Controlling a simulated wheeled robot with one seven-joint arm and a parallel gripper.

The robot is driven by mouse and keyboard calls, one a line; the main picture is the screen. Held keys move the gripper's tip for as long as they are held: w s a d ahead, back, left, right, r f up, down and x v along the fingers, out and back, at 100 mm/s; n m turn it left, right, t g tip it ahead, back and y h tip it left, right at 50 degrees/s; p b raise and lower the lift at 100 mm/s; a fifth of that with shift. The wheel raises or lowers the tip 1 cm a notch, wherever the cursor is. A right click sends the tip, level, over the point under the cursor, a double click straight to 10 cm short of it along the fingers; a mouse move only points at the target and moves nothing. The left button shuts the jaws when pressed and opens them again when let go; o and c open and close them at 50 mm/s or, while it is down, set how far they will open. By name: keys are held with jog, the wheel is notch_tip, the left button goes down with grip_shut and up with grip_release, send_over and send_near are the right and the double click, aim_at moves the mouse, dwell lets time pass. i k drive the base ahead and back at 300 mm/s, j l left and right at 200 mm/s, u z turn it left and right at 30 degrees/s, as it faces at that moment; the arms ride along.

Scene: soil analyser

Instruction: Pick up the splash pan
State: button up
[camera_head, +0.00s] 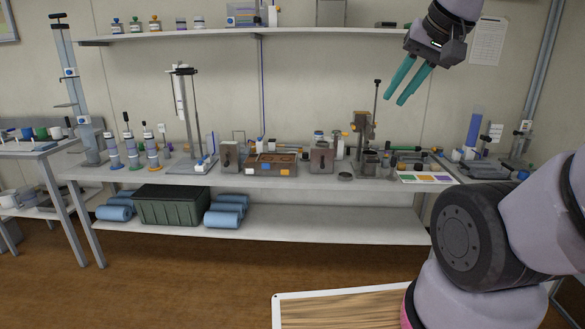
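My gripper (396,100) hangs at the upper right, in front of the wall and above the right part of the bench as seen here. Its two teal fingers point down and left with a gap between them. The gripper is open and empty. I cannot tell for sure which item is the splash pan. A small dark round dish (345,177) lies near the bench's front edge. A dark shallow tray (487,171) lies at the bench's right end. The gripper is apart from both.
The long bench (225,181) is crowded with stands, bottles and metal boxes. A shelf (220,35) runs above it. A green crate (172,206) and blue rolls (223,219) lie on the lower shelf. A wood-topped surface (345,312) is in the foreground. The floor between is clear.

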aim_at(379, 24)
jog(key=i+j, duration=0.1)
jog(key=i, duration=1.9)
jog(key=l+z, duration=0.05)
jog(key=l, duration=0.05)
